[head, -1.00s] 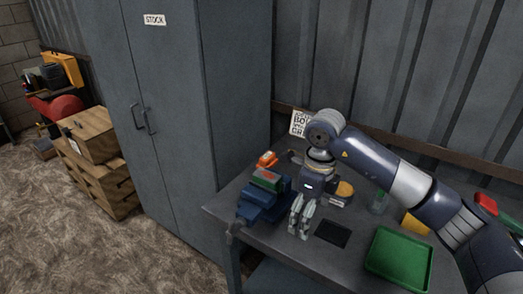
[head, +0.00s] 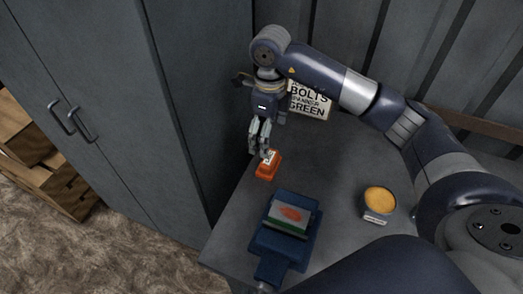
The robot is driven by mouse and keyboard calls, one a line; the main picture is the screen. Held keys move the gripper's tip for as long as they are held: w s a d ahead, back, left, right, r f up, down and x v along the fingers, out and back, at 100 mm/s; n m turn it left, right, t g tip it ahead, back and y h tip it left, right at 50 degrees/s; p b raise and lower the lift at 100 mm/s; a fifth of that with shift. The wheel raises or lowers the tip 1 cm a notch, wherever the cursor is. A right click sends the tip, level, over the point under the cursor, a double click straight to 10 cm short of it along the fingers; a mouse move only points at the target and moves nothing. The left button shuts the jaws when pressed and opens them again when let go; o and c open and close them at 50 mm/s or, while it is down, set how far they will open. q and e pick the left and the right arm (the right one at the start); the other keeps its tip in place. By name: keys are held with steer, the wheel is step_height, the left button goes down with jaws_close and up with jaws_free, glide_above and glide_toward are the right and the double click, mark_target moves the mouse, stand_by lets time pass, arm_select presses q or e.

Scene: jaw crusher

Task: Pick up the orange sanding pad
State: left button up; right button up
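The orange sanding pad (head: 266,169) lies near the table's left edge in the head view, with a pale patch on its top. My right gripper (head: 260,152) comes down from above, with its fingertips at the pad's far end, in front of or touching its top. The fingers show nearly side-on, so I cannot tell how far apart they are or whether they grip the pad. The pad's far end is partly hidden by the fingers. My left gripper is not in view.
A blue vise (head: 285,243) holding a grey and green block with a reddish mark (head: 290,213) stands nearer on the table. A round container with yellow-orange contents (head: 380,200) is to the right. A grey cabinet (head: 100,120) stands left.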

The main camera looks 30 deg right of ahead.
mark_target(269, 158)
steer(key=shift+s+f, duration=0.25)
steer(key=shift+f, duration=0.4)
steer(key=shift+s+f, duration=0.25)
steer(key=shift+f, duration=0.35)
steer(key=shift+f+p, duration=0.3)
steer(key=shift+f, duration=0.35)
step_height(269, 158, down, 4)
steer(key=shift+f+p, duration=0.2)
steer(key=shift+p, duration=0.85)
steer(key=shift+f, duration=0.45)
steer(key=shift+c, duration=0.3)
steer(key=c, duration=0.9)
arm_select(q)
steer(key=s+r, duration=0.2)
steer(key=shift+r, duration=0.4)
arm_select(e)
steer(key=c, duration=0.4)
